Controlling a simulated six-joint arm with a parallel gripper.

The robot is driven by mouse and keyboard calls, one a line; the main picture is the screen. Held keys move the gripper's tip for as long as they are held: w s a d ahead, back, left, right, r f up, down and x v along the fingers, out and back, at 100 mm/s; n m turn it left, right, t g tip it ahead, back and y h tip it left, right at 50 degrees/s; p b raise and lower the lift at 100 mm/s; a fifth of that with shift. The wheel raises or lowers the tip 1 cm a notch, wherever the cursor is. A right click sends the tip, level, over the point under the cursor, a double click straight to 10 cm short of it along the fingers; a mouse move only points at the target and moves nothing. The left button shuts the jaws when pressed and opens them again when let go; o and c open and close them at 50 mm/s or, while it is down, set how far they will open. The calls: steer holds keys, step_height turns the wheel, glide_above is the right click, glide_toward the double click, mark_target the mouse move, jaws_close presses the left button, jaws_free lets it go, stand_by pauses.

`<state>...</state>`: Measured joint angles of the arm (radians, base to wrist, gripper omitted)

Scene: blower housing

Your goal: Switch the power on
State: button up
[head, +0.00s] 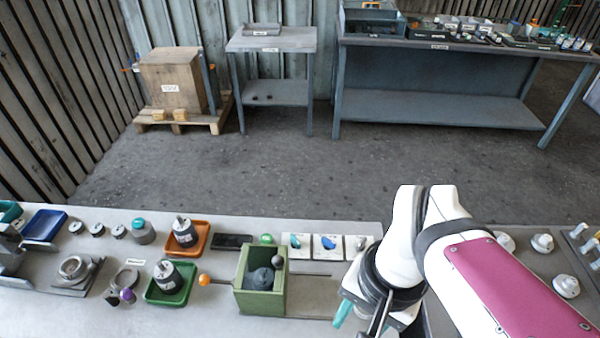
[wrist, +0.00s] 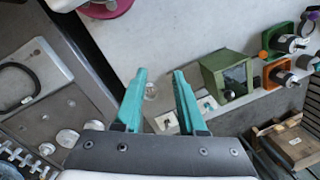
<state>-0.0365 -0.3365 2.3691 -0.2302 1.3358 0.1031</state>
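My gripper (wrist: 160,74) has two teal fingers spread apart with nothing between them. In the head view one teal finger of my gripper (head: 343,312) shows low, just right of the green box. No part is clearly marked as the power switch. A grey panel with white round knobs (head: 566,286) and a row of small levers (head: 590,245) lies right of my arm. In the wrist view the knobs (wrist: 67,138) and levers (wrist: 22,158) are at lower left, apart from my fingers. My arm hides part of this panel in the head view.
A green box (head: 260,292) with a dark round part stands left of my gripper. Several white plates (head: 326,246) with small parts lie behind it. A black cable (wrist: 18,85) lies at left in the wrist view.

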steer(key=w+a+f, duration=0.2)
steer(key=w, duration=0.6)
steer(key=w+a+f, duration=0.1)
steer(key=w, duration=0.6)
steer(key=m+h, duration=0.1)
glide_above(295, 238)
steer(key=s+d, duration=0.1)
steer(key=s, duration=0.1)
steer(key=f, duration=1.2)
steer(key=shift+w+d, duration=0.1)
steer(key=shift+w, duration=0.15)
steer(key=shift+h, duration=0.3)
steer(key=f, duration=0.1)
steer(key=w+f, duration=0.1)
steer(key=f, duration=0.1)
steer(key=a+f, duration=0.1)
steer(key=f, duration=0.1)
steer(key=shift+w+a, duration=0.1)
steer(key=shift+w, duration=0.1)
steer(key=shift+f+n, duration=0.15)
steer(key=shift+n, duration=0.85)
steer(key=n, duration=0.6)
steer(key=shift+f, duration=0.1)
steer(key=n, duration=0.4)
steer(key=shift+n, duration=0.4)
steer(key=shift+f+n, duration=0.15)
steer(key=shift+n, duration=0.35)
steer(key=shift+f, duration=0.45)
steer(key=shift+c, duration=0.3)
